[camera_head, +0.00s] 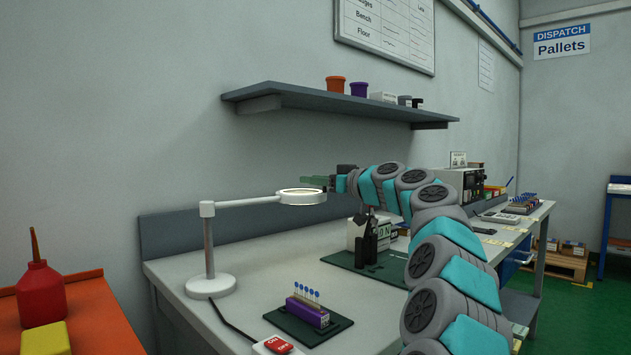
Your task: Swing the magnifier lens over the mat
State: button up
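The magnifier is a white lamp on a round base (211,288), with a post and a level arm reaching right. Its round, lit lens head (301,197) hangs above the bench at the arm's right end. The gap between the fingers is not clear. One dark green mat (285,322) lies at the front under a purple block; another green mat (342,261) lies farther back, partly hidden by my arm.
The purple block (308,312) holds several blue-topped pins. A red switch (277,345) sits at the bench's front, with a black cable running to the lamp base. A shelf (330,101) hangs above my gripper.

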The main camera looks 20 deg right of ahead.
grip_shut()
dwell(1.0)
